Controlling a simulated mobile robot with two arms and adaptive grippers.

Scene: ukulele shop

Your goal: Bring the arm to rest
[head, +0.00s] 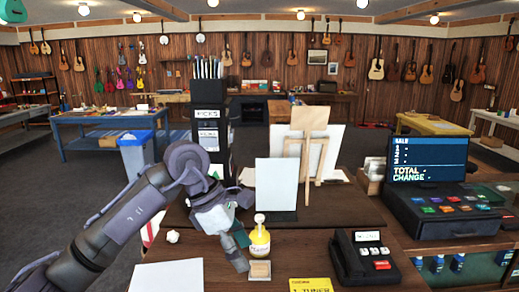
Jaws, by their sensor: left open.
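My left arm reaches in from the lower left over the wooden counter (340,222). My left gripper (240,250) is low over the counter, fingers pointing down and to the right, and it is open. No object shows between its fingers. A yellow pump bottle (260,243) stands just right of the fingers, and a small tan block (260,270) lies in front of it. I cannot tell whether the fingers touch either one. My right gripper is not in view.
A black card terminal (370,258) and a yellow sign (311,285) are at the right front. A white panel (276,185), a wooden easel (310,150) and a black picks rack (208,130) stand behind. A register screen (430,158) is at right. Open floor lies left.

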